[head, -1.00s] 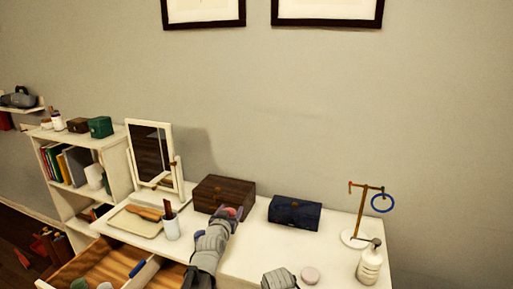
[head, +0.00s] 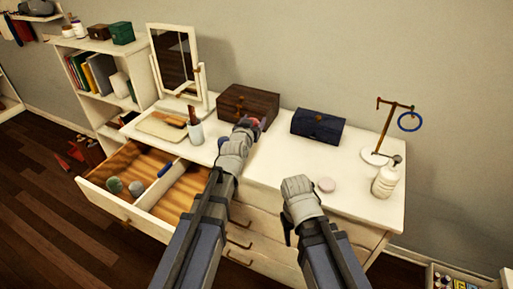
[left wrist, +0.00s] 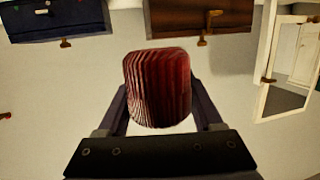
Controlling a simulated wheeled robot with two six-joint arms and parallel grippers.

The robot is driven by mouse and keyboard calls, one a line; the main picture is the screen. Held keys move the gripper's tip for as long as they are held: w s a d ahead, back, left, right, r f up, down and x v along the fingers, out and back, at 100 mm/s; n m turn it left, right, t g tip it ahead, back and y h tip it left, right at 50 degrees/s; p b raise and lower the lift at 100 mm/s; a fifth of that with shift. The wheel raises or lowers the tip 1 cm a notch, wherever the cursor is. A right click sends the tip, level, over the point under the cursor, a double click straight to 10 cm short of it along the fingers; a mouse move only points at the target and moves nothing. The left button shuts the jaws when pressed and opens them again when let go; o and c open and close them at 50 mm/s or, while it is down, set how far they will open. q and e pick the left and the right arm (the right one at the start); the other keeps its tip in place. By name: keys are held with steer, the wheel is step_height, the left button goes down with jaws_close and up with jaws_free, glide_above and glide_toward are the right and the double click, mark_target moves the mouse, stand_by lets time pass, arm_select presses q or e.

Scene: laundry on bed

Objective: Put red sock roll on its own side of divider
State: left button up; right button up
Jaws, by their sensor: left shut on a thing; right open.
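The red sock roll (left wrist: 157,88) is ribbed and held between the two fingers of my left gripper (left wrist: 158,105) in the left wrist view. In the head view my left gripper (head: 247,127) is over the dresser top, in front of the brown wooden box, with a bit of the red roll (head: 254,123) showing. The open drawer (head: 104,203) is lower left, with a pale divider (head: 173,186) across it. A green roll (head: 115,185) and a grey roll (head: 136,188) lie left of the divider. My right gripper (head: 298,184) is open and empty; its fingertips are mostly hidden.
The brown box (head: 247,103) and navy box (head: 318,126) stand at the back. A mirror (head: 176,60), tray (head: 162,125) and cup (head: 196,133) stand left. A blue item (head: 166,168) lies by the divider.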

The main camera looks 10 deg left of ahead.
arm_select(q)
steer(key=shift+f+b, duration=0.4)
steer(key=shift+f, duration=0.6)
arm_select(e)
steer(key=shift+f, duration=1)
arm_select(q)
steer(key=b, duration=0.5)
glide_above(254, 154)
step_height(254, 154, down, 5)
steer(key=shift+f, duration=0.1)
arm_select(e)
step_height(254, 154, down, 5)
steer(key=shift+f, duration=0.1)
arm_select(q)
step_height(254, 154, down, 4)
steer(key=b, duration=0.4)
steer(key=shift+f+b, duration=0.2)
steer(key=shift+b, duration=0.1)
arm_select(e)
step_height(254, 154, down, 4)
steer(key=shift+f, duration=0.2)
arm_select(q)
steer(key=shift+f, duration=0.25)
steer(key=o, duration=1.4)
steer(key=shift+c, duration=0.2)
arm_select(e)
steer(key=shift+f, duration=0.2)
